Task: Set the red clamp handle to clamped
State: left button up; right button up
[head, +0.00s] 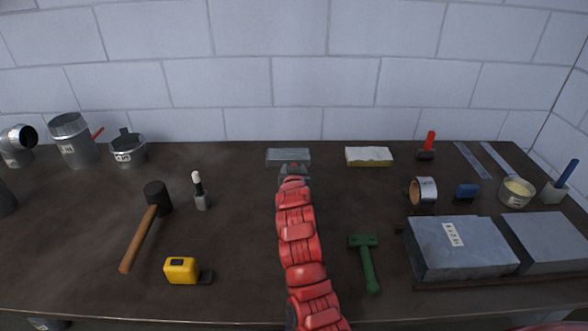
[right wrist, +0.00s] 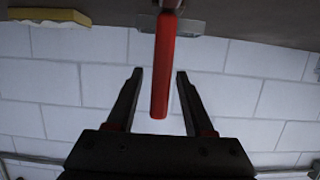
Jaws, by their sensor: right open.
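The red clamp handle (right wrist: 162,65) is a straight bar in the right wrist view. It extends from a grey metal plate (right wrist: 200,26), with its free end in the gap between my right gripper's fingers. My right gripper (right wrist: 156,75) is open, one finger on each side of the handle, with visible gaps. In the head view my right gripper (head: 293,172) is just in front of the metal plate (head: 288,154) at the back of the bench. There the gripper and red arm mostly hide the handle. My left gripper is not in view.
A yellow sponge block (head: 369,156) lies right of the plate. A red-handled tool (head: 428,143) stands farther right. A green hammer (head: 367,260) and grey blocks (head: 460,248) lie right of my arm. A black mallet (head: 156,197) and tape measure (head: 182,270) lie left. A wall closes the back.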

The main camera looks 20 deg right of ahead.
jog(key=b+v, duration=0.2)
jog(key=v, duration=1.5)
jog(key=shift+f, duration=0.1)
